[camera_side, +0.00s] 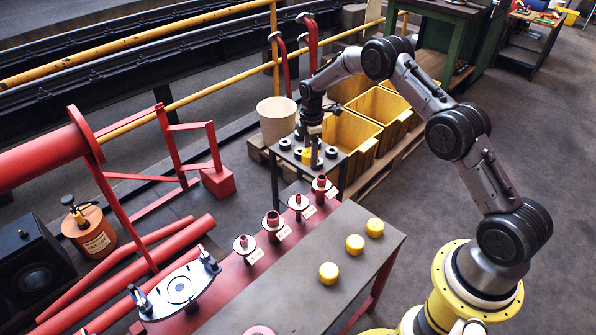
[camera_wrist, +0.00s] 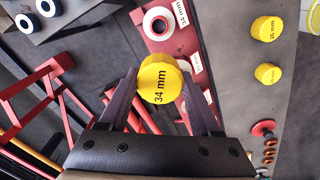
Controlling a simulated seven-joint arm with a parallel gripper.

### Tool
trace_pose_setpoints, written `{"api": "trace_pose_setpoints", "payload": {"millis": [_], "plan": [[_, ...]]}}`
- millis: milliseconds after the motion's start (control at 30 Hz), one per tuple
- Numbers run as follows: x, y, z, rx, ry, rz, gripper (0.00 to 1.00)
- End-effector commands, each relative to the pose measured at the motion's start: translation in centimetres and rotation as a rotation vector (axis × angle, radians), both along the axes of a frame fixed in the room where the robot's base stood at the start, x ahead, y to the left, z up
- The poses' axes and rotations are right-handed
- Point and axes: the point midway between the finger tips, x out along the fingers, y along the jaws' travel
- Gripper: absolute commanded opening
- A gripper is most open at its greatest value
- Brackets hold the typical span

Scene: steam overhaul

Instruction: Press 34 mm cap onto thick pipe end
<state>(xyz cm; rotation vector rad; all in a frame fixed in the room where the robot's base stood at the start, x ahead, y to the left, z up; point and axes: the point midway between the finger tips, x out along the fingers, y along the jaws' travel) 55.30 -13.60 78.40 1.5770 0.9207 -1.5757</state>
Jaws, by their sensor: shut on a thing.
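My gripper (camera_wrist: 163,92) is shut on a yellow cap (camera_wrist: 160,82) marked "34 mm", held between its two dark fingers in the wrist view. In the side view my gripper (camera_side: 315,158) holds the cap (camera_side: 307,156) in the air near the small black stand, beyond the far end of the pipe row. Several red pipe ends with pale flanges stand in a row on the bench; a wider one (camera_side: 273,221) is among them. In the wrist view one pipe end (camera_wrist: 157,22) shows above the cap, apart from it, beside a size label. Another is partly hidden behind the cap and finger.
More yellow caps (camera_side: 329,273) (camera_side: 355,244) (camera_side: 374,227) lie on the grey bench top (camera_side: 300,300). The small black stand (camera_side: 333,165) carries several dark rings. Yellow crates (camera_side: 352,133) and a beige bin (camera_side: 276,117) stand behind. Red framework and pipes fill the left.

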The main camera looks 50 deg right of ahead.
Motion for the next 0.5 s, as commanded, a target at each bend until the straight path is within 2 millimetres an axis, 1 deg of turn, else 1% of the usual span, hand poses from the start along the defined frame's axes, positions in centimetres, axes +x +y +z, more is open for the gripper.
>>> {"api": "trace_pose_setpoints", "payload": {"millis": [33,133,200,300,500], "plan": [[-0.2,-1.5,-0.8,0.001,0.003,-0.027,0.12],[-1.0,-3.1,-1.9,0.001,0.003,-0.058,0.12],[-1.5,-3.7,-2.4,0.001,0.003,-0.071,0.12],[-1.7,-4.3,-2.7,0.000,0.000,-0.083,0.12],[-1.8,-4.4,-3.8,0.001,0.003,-0.084,0.12]]}}
